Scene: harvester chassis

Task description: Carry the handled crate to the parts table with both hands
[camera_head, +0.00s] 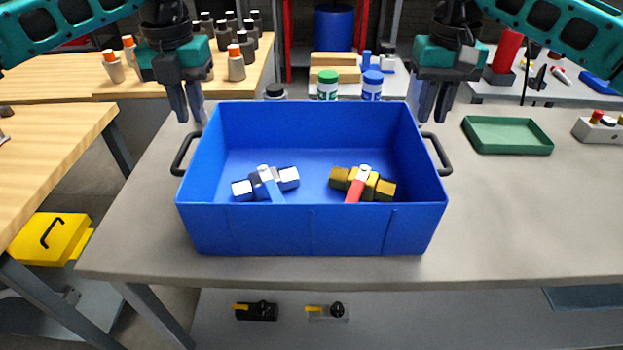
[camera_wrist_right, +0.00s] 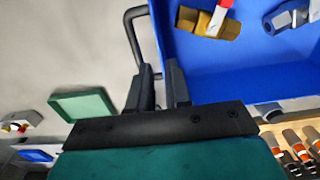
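The blue crate (camera_head: 315,230) stands on a grey table (camera_head: 520,220), with a black handle on each side. It holds a valve-like fitting with a blue lever (camera_head: 265,183) and a brass one with a red lever (camera_head: 363,184). My left gripper (camera_head: 187,112) is open above and behind the left handle (camera_head: 182,155), apart from it. My right gripper (camera_head: 434,112) is open above and behind the right handle (camera_head: 441,155). In the right wrist view the right gripper's fingers (camera_wrist_right: 158,88) are apart, near one end of the right handle (camera_wrist_right: 132,35), with nothing clearly gripped.
A green tray (camera_head: 507,135) and a small button box (camera_head: 600,130) lie right of the crate. Bottles with green (camera_head: 327,85) and blue (camera_head: 372,85) caps stand behind it. A wooden table (camera_head: 50,150) is at left, a yellow case (camera_head: 50,238) below.

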